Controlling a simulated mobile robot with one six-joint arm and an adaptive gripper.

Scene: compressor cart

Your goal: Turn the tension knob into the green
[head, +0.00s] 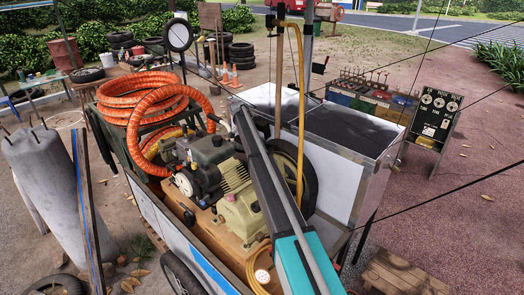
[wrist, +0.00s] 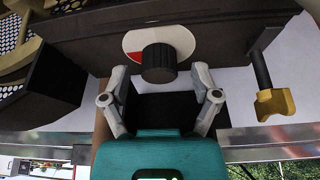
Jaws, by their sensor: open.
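The tension knob (wrist: 159,63) is a dark ribbed cylinder in the wrist view. It sticks out from a round dial plate (wrist: 178,38) on a dark panel. The plate shows pale areas and a red patch at its lower left; I see no green on it. My gripper (wrist: 160,72) is open, with one grey finger left of the knob and one right. Gaps show between the fingers and the knob, and the fingertips reach about level with its near end. In the head view my arm crosses the cart, and I cannot make out the knob or my fingertips.
A yellow-tipped dark lever (wrist: 272,102) hangs right of the knob in the wrist view. A dark box (wrist: 42,85) juts out at left. The cart in the head view carries a compressor (head: 215,165) and an orange hose coil (head: 140,95). A control board (head: 436,115) stands right.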

